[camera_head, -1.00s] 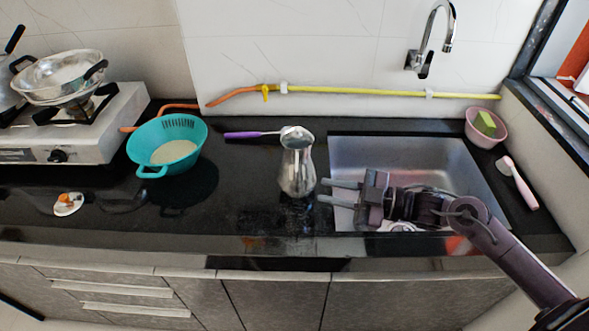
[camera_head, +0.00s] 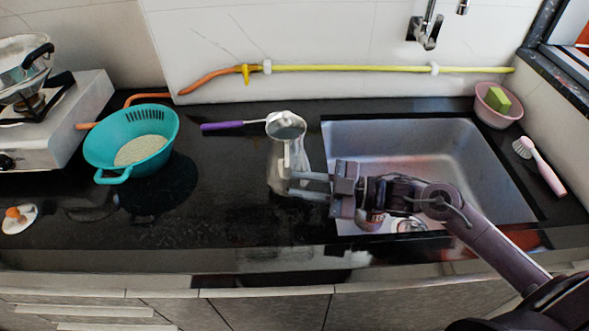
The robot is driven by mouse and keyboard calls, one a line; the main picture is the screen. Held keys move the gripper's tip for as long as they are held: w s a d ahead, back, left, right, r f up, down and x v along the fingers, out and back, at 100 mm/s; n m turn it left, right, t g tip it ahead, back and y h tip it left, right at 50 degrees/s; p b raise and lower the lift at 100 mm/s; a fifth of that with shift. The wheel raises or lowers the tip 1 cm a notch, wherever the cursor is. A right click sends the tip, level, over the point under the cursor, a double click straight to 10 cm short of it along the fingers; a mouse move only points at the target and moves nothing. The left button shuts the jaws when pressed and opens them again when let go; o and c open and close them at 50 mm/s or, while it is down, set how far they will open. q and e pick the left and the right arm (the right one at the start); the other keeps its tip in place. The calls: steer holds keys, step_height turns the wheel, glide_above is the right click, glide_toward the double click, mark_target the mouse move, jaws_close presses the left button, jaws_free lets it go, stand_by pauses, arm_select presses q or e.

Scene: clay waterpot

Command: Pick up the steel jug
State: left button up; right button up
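The steel jug (camera_head: 283,150) stands upright on the black counter, just left of the sink. My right gripper (camera_head: 300,183) reaches in from the right, with its two fingers pointing left at the jug's lower body. The fingers are apart, and their tips overlap the jug in the picture. I cannot tell whether they touch it or sit around it. My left gripper is not in view.
The sink (camera_head: 420,145) is right of the jug. A purple-handled ladle (camera_head: 225,125) lies behind it, and a teal colander (camera_head: 125,120) stands to the left. A pink bowl (camera_head: 497,112) and pink brush (camera_head: 545,170) lie beyond the sink. The counter between colander and jug is clear.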

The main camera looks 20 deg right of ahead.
steer(key=x, duration=0.4)
steer(key=shift+a+p, duration=0.35)
steer(key=shift+a, duration=0.1)
steer(key=shift+s+a+r, duration=0.1)
jaws_close()
steer(key=shift+r, duration=0.1)
